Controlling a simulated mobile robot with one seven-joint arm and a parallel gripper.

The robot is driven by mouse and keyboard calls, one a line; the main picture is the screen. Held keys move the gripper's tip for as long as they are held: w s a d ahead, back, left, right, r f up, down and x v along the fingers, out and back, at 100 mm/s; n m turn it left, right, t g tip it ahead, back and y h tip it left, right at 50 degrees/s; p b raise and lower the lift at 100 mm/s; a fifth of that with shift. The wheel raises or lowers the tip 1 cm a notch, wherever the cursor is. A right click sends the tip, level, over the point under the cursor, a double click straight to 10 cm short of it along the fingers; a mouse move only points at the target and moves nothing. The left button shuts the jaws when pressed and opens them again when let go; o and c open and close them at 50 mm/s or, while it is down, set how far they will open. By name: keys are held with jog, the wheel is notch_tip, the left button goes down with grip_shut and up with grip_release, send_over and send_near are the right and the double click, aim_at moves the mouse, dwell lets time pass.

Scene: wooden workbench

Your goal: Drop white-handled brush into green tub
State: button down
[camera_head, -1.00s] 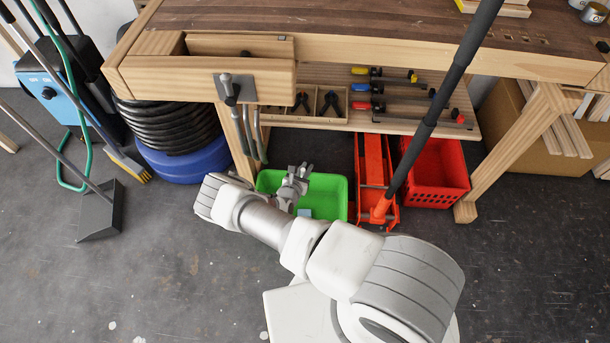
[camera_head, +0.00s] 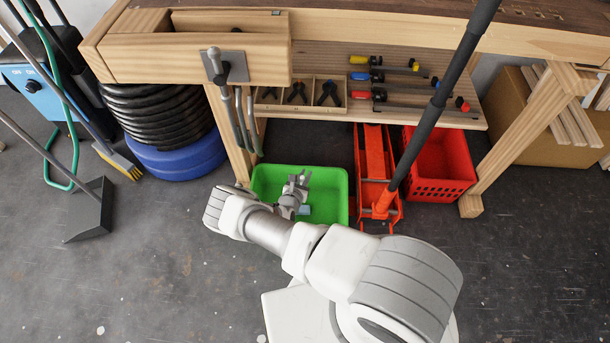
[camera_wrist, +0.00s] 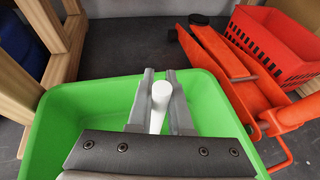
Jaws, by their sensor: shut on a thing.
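The green tub (camera_head: 335,186) stands on the floor under the workbench. It also shows in the wrist view (camera_wrist: 88,97), where its walls surround my gripper from below. My gripper (camera_wrist: 160,80) is over the tub and is shut on the white handle (camera_wrist: 159,101) of the brush. The handle's round end points up between the fingers. The brush's lower part is hidden by my gripper in the wrist view. In the head view my gripper (camera_head: 299,181) appears over the tub's middle, and a small pale blue patch, which I cannot identify, shows beside it.
A red trolley jack (camera_head: 374,165) with a long black handle stands just right of the tub. A red crate (camera_head: 440,165) is beyond it. A wooden bench leg (camera_head: 230,137) rises at the tub's left. Open floor lies in front.

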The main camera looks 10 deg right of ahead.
jog(key=c, duration=0.8)
grip_release()
jog(key=shift+o, duration=0.2)
jog(key=p+v, duration=0.6)
jog(key=v, duration=1.1)
jog(key=shift+s+a+r, duration=0.1)
jog(key=shift+s+a, duration=0.05)
jog(key=shift+s, duration=0.1)
